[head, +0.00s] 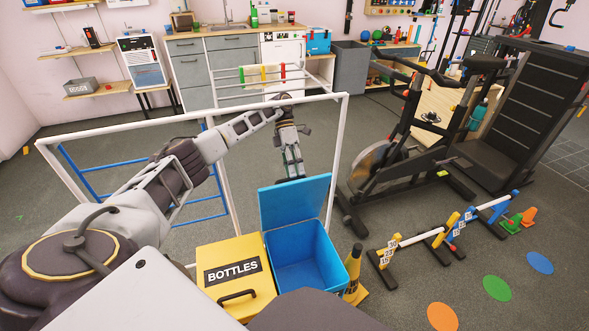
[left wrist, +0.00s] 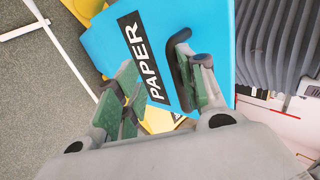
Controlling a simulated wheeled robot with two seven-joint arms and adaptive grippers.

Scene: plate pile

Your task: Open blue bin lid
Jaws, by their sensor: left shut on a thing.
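The blue bin (head: 305,262) stands to the right of the yellow bin, and its inside is exposed. Its blue lid (head: 297,202) stands raised at the bin's far edge. In the left wrist view, the blue lid (left wrist: 135,50) shows a black PAPER label and a dark handle (left wrist: 183,75). My left gripper (head: 293,175) is at the lid's far side, its fingertips partly hidden behind the lid in the head view. My right gripper is not seen.
A yellow bin (head: 238,272) labelled BOTTLES has its lid closed. A white frame (head: 337,160) surrounds my left arm's space. A yellow bottle-like object (head: 353,268) stands right of the blue bin. An exercise bike (head: 425,140) and low hurdles (head: 430,238) stand farther right.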

